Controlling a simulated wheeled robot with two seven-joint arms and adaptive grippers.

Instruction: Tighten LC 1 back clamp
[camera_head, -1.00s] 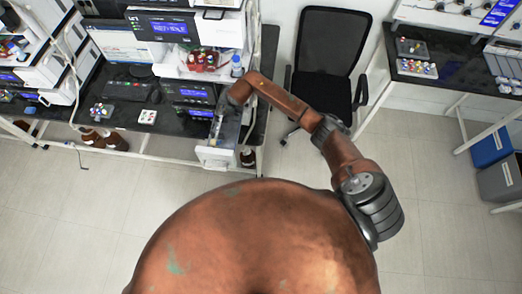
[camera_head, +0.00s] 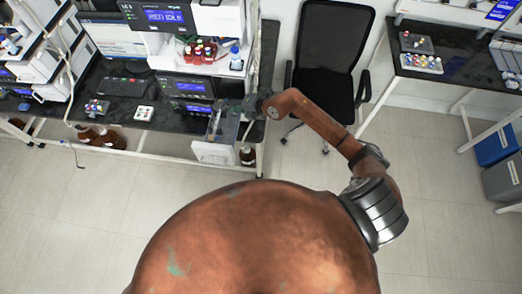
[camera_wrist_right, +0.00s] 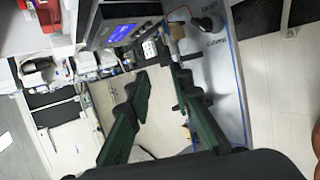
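The white-sided column unit (camera_head: 213,152) stands at the bench's right front end. A slim pale column (camera_head: 214,124) is upright along it; its clamps are too small to tell apart. My right gripper (camera_head: 232,104) is beside the unit's upper right, reaching in from the right. In the wrist view my right gripper (camera_wrist_right: 158,77) has its two dark green fingers spread with a gap between them and nothing held. The unit's pale panel (camera_wrist_right: 215,62), with a dark rounded part (camera_wrist_right: 197,28), lies just beyond the right finger. The back clamp cannot be made out. My left gripper is not in view.
Stacked instruments with blue displays (camera_head: 190,88) stand behind the unit. Red-capped bottles (camera_head: 200,52) and a clear bottle (camera_head: 236,58) are on the shelf above. A black chair (camera_head: 330,60) stands right of the bench. The floor in front is clear.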

